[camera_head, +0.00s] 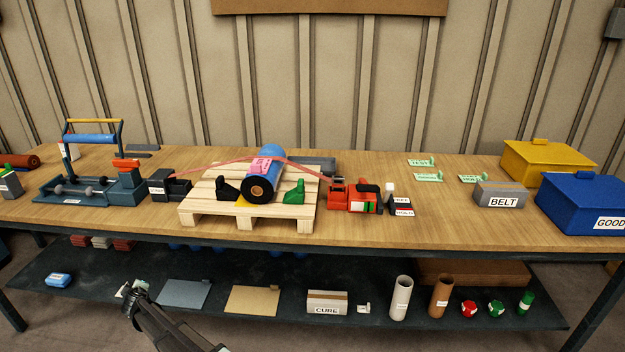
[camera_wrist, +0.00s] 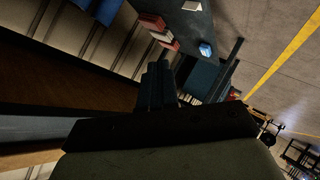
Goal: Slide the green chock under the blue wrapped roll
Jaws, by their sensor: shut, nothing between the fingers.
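The blue wrapped roll (camera_head: 272,165) lies on a wooden pallet (camera_head: 205,208) on the bench, with a pink label on it and a red strap across it. The green chock (camera_head: 294,193) sits on the pallet at the roll's right side; I cannot tell whether it touches the roll. A black chock (camera_head: 227,189) sits at the roll's left. My gripper (camera_head: 137,292) is low at the front, below the bench top's edge and near the lower shelf, well away from the chock. It is shut and empty. The wrist view shows shelf and floor, not the roll.
A red strap tool (camera_head: 357,197) stands right of the pallet, and a dark clamp block (camera_head: 168,187) left of it. Blue (camera_head: 578,205) and yellow (camera_head: 545,160) boxes stand far right. The bench's front edge lies above my gripper.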

